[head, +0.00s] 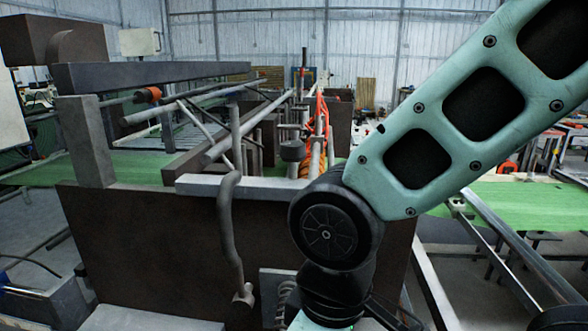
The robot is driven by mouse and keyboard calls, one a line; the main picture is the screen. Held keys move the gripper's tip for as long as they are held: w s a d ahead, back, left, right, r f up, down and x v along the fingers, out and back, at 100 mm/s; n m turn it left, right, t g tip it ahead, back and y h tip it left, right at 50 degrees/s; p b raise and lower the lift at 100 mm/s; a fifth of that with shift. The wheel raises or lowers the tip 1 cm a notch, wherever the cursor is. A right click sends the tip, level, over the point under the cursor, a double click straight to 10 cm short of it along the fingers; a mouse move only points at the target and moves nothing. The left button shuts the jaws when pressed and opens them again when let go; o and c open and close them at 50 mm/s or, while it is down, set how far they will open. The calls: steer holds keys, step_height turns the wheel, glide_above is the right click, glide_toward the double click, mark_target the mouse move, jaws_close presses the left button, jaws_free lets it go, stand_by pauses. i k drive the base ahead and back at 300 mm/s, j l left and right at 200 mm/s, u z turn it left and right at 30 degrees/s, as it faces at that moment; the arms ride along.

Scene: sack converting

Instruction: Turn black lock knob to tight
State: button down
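A dark, round knob-like piece (292,150) stands on a post among grey rods and shafts, at the middle of the machine. It is the only knob shape I make out, but I cannot be sure it is the black lock knob. Its tight or loose setting cannot be read. My teal arm comes down from the upper right to a black joint in front of the machine, then runs out at the bottom edge. My gripper is not seen, and my arm hides part of the machine's right side.
The machine's brown front panel (140,250) fills the near middle, with a grey bent handle (229,235) hanging on it. A grey upright (88,140) stands at its left. Orange cable or cloth (316,125) hangs beyond. Green belts or sheets (520,206) and metal rails lie at right.

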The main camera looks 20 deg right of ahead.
mark_target(292, 149)
steer(key=k+l, duration=0.1)
steer(key=l, duration=0.3)
steer(key=k+l+u, duration=0.15)
steer(key=l, duration=0.25)
steer(key=k+l, duration=0.1)
steer(key=l, duration=0.3)
steer(key=k+l+u, duration=0.1)
steer(key=l, duration=0.3)
